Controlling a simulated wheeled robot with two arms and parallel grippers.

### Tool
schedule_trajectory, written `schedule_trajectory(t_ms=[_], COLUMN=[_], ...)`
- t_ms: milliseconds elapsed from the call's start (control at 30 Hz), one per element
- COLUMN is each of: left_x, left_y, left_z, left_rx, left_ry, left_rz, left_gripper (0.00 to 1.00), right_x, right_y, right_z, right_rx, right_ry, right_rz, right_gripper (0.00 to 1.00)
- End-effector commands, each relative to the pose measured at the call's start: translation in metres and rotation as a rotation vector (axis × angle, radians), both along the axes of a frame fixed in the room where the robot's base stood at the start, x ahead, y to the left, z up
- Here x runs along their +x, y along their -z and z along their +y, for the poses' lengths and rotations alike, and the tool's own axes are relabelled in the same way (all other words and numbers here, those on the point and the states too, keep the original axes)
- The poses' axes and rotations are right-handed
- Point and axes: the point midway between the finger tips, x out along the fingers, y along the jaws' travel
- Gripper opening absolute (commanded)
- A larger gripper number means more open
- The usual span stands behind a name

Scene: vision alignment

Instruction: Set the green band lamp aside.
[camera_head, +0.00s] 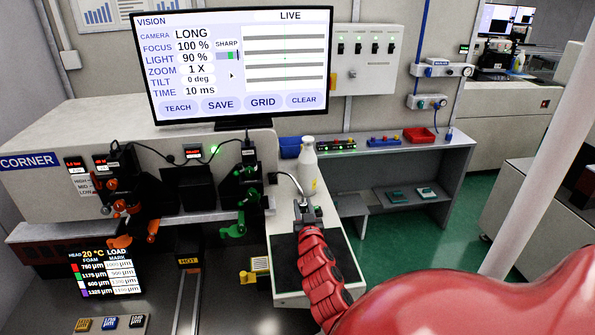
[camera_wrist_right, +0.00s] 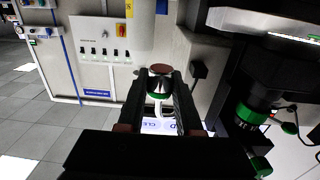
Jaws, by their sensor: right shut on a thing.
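The green band lamp (camera_wrist_right: 158,88) is a small dark cylinder with a green band and a brownish round face, seen in the right wrist view. It sits between the two fingers of my right gripper (camera_wrist_right: 159,100), which is shut on it. A pale cable hangs from it. In the head view my right gripper (camera_head: 308,212) is above the dark mat on the narrow bench, just in front of a white bottle (camera_head: 308,166). The lamp itself is hard to make out there. My left gripper is not in view.
Green levers (camera_head: 235,229) and orange levers (camera_head: 120,240) stick out of the machine front at left. A side shelf (camera_head: 385,147) holds a blue bin and a red tray (camera_head: 419,135). The dark mat (camera_head: 345,255) looks bare.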

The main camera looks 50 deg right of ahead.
Motion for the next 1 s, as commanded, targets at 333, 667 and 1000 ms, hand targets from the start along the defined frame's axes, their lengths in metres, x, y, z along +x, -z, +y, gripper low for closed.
schedule_trajectory(t_ms=[333,667,1000], left_x=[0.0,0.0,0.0], left_y=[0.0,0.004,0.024], left_z=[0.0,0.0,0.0], left_rx=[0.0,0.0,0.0], left_ry=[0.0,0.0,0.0], left_rz=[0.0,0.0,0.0], left_gripper=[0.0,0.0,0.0], right_x=[0.0,-0.005,-0.045], right_y=[0.0,0.001,0.005], right_z=[-0.001,0.004,0.038], right_rx=[0.0,-0.001,0.0], right_ry=[0.002,0.001,0.001], right_rz=[0.001,-0.001,0.003], right_gripper=[0.47,0.47,0.47])
